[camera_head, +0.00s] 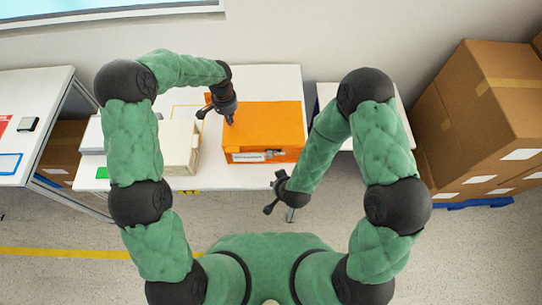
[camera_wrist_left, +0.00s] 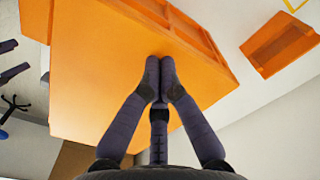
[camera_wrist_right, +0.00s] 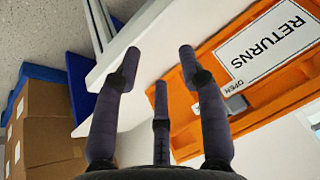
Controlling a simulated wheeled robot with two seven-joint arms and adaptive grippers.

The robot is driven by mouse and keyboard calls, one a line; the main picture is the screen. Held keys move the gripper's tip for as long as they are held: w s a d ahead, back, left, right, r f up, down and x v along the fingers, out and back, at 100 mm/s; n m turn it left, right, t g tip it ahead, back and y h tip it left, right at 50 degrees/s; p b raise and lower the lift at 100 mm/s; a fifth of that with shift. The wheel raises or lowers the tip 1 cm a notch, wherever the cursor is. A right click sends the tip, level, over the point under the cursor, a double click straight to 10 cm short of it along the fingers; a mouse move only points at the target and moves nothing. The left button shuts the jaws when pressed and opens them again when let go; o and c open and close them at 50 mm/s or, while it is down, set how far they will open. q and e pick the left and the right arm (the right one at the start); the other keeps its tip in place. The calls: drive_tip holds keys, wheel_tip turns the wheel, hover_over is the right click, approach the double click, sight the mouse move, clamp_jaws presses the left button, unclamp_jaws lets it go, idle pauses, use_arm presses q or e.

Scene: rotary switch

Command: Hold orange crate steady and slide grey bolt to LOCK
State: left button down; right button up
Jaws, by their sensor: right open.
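The orange crate (camera_head: 270,120) sits on the white table. In the right wrist view its front (camera_wrist_right: 192,138) shows a white RETURNS label (camera_wrist_right: 270,40) and, near the word OPEN, the grey bolt (camera_wrist_right: 236,103). I see no LOCK mark. My left gripper (camera_head: 231,120) is at the crate's top left; in the left wrist view its fingertips (camera_wrist_left: 160,78) are together over the crate's plain orange face (camera_wrist_left: 95,70), and I cannot tell whether they touch it. My right gripper (camera_head: 269,195) is open and empty, in front of the table and apart from the crate.
A cream box (camera_head: 181,147) stands left of the crate. A smaller orange bin (camera_wrist_left: 280,45) lies beyond the crate in the left wrist view. Cardboard boxes (camera_head: 485,115) are stacked at the right. The floor before the table is clear.

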drive_tip(key=a+r+n+t+h, duration=0.15)
drive_tip(key=a+r+t, duration=0.25)
drive_tip(key=r+t, duration=0.4)
drive_tip(key=w+f+g, duration=0.1)
drive_tip(key=w+f, duration=0.2)
drive_tip(key=w, duration=0.4)
drive_tip(key=shift+d, duration=0.1)
idle(0.3)
clamp_jaws()
drive_tip(key=shift+f, duration=0.1)
